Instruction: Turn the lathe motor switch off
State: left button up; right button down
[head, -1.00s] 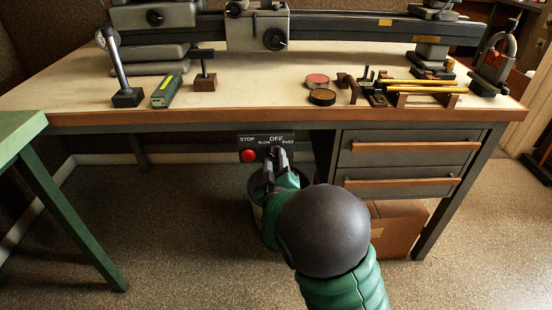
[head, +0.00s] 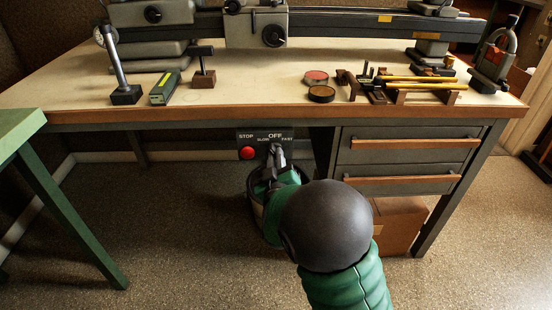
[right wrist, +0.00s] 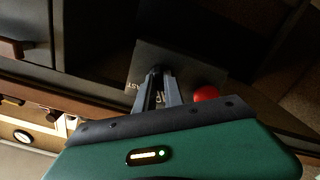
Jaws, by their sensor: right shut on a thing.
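The lathe motor switch panel (head: 262,138) hangs under the front edge of the bench. It bears the words STOP, SLOW, OFF and FAST and a red stop button (head: 247,153). My right gripper (head: 275,150) is at the panel below the word OFF, with its fingers shut on the switch knob, which they mostly hide. In the right wrist view the fingers (right wrist: 162,82) reach the dark panel (right wrist: 180,62), with the red button (right wrist: 206,94) beside them. The knob's setting cannot be made out. My left gripper is not in view.
The lathe (head: 340,25) stands on the wooden bench top (head: 240,85) with several tools. Drawers (head: 408,147) are right of the panel, with a cardboard box (head: 400,220) below. A bin (head: 257,190) stands behind my right gripper. A green table (head: 20,130) is at left.

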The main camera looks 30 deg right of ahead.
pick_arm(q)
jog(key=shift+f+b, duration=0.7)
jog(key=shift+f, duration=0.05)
pick_arm(e)
jog(key=m, duration=0.6)
jog(key=shift+a+f, duration=0.1)
jog(key=shift+f, duration=0.25)
jog(key=c, duration=1.4)
grip_release()
jog(key=shift+c, duration=0.2)
jog(key=shift+r, duration=0.1)
